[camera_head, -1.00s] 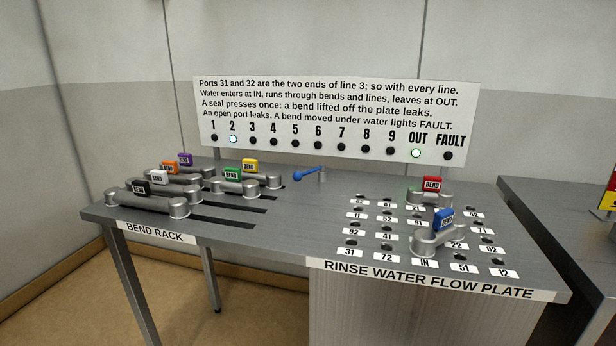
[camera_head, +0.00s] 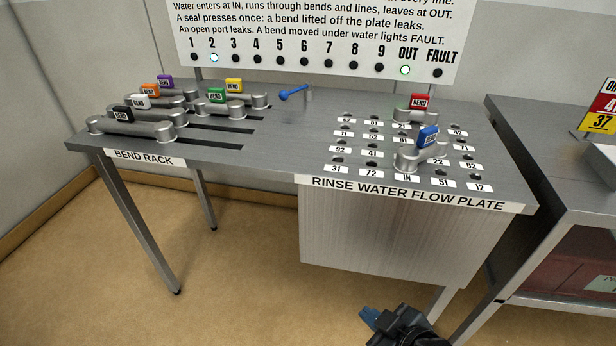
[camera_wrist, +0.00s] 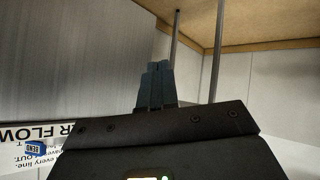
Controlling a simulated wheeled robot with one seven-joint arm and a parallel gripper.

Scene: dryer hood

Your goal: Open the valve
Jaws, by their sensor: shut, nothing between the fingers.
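The valve has a blue lever handle (camera_head: 294,92) on a small post at the back middle of the table, left of the port grid. The lever points to the left and a little toward the front. My gripper (camera_head: 372,318) is low in front of the table, at the bottom edge of the head view, well apart from the valve. In the wrist view its fingers (camera_wrist: 155,82) are together and empty. On the sign (camera_head: 320,40), the lamps under 2 (camera_head: 214,57) and OUT (camera_head: 404,70) are lit; the FAULT lamp (camera_head: 438,73) is dark.
A red bend (camera_head: 419,102) and a blue bend (camera_head: 428,137) sit on the flow plate (camera_head: 318,180). A second table (camera_head: 530,125) stands at right.

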